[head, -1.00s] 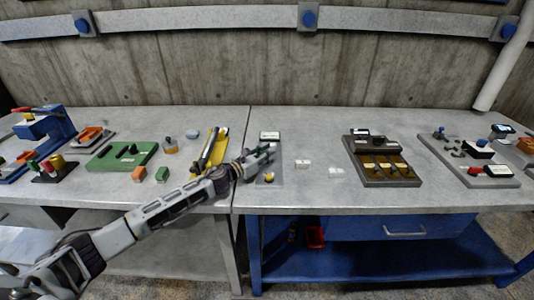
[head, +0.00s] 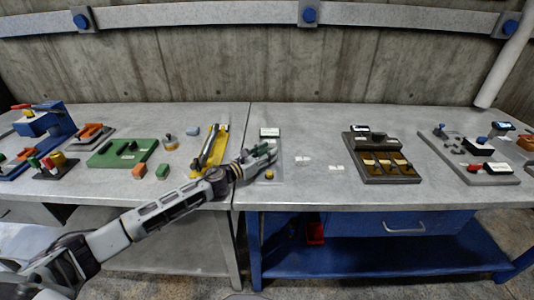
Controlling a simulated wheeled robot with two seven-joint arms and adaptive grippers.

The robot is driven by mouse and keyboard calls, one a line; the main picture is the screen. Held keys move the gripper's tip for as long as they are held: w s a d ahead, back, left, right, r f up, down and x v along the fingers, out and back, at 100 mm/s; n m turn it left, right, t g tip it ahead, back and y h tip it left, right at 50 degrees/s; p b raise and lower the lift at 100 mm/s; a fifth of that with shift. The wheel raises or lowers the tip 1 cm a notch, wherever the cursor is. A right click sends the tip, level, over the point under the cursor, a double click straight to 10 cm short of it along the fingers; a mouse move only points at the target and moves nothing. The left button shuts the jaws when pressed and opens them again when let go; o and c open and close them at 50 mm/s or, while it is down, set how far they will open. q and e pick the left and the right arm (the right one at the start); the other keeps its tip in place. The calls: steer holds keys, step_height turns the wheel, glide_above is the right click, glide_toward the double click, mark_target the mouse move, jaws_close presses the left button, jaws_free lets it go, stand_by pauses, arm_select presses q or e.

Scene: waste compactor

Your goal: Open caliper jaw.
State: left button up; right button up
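A narrow grey plate (head: 277,174) lies just right of the table seam in the head view. It has a small display block (head: 270,132) at its far end and a yellow knob (head: 269,174) near its front. My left gripper (head: 268,150) reaches over the middle of this plate and hides what is there. I cannot tell whether the fingers are open or shut, or whether they touch anything. A yellow tray (head: 221,139) with a long grey tool (head: 208,147) lies left of the gripper. I cannot make out a caliper jaw. My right gripper is out of view.
Left of the tray are a green fixture (head: 122,154), an orange block (head: 139,170) and a green block (head: 162,171). Small white labels (head: 303,160) lie right of the plate. A dark fixture board (head: 381,176) stands farther right. The bench between is mostly clear.

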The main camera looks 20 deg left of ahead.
arm_select(q)
steer(key=shift+v, duration=5.9)
steer(key=shift+s, duration=0.1)
